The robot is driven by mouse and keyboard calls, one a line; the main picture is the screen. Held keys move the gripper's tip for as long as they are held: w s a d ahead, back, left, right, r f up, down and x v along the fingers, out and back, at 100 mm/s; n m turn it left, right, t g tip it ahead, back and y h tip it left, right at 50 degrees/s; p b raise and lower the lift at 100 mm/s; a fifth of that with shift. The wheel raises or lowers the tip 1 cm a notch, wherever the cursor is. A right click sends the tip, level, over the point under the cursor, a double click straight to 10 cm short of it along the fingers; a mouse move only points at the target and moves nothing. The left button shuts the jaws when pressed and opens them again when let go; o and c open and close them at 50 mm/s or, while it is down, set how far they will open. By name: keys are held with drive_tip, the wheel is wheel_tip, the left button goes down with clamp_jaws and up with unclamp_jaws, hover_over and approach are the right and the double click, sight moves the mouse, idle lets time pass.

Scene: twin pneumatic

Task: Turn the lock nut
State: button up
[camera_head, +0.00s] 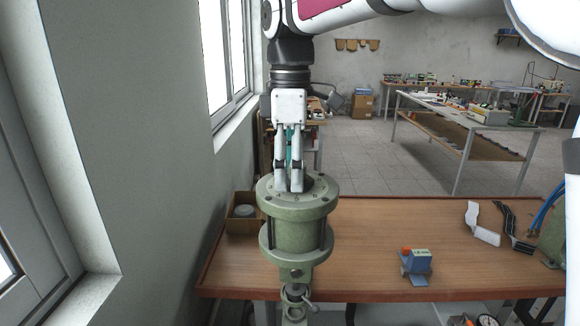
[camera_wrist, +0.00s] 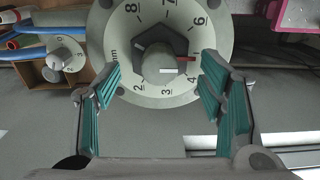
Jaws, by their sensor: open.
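The lock nut (camera_wrist: 143,51) is a dark, many-sided nut at the centre of a pale numbered dial (camera_wrist: 115,25) in the wrist view. A light grey round stud or knob (camera_wrist: 160,68) with a white mark stands in its middle. In the head view the nut is hidden by my fingers, over the top of the green cylinder (camera_head: 294,233). My gripper (camera_head: 289,187) points straight down there. In the wrist view my gripper (camera_wrist: 160,86) is open and empty, with a teal-padded finger on each side of the nut and visible gaps to it.
The green cylinder stands at the wooden table (camera_head: 360,240). A cardboard box (camera_head: 240,227) with a round grey part is left of it, near the wall. A small blue device (camera_head: 416,263) is to the right. White and black parts (camera_head: 483,228) lie farther right. The table between is clear.

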drive_tip(key=shift+f, duration=0.25)
drive_tip(key=c, duration=1.2)
drive_tip(key=shift+o, duration=0.2)
drive_tip(key=m, duration=0.1)
drive_tip(key=m+p, duration=0.1)
drive_tip(key=m, duration=0.3)
drive_tip(key=shift+w+r+p, duration=0.1)
drive_tip(key=shift+w+p, duration=0.15)
drive_tip(key=shift+p, duration=0.1)
drive_tip(key=m, duration=0.4)
drive_tip(key=m+p, duration=0.1)
drive_tip(key=m, duration=0.1)
drive_tip(key=shift+w+d+m, duration=0.3)
drive_tip(key=shift+m, duration=0.1)
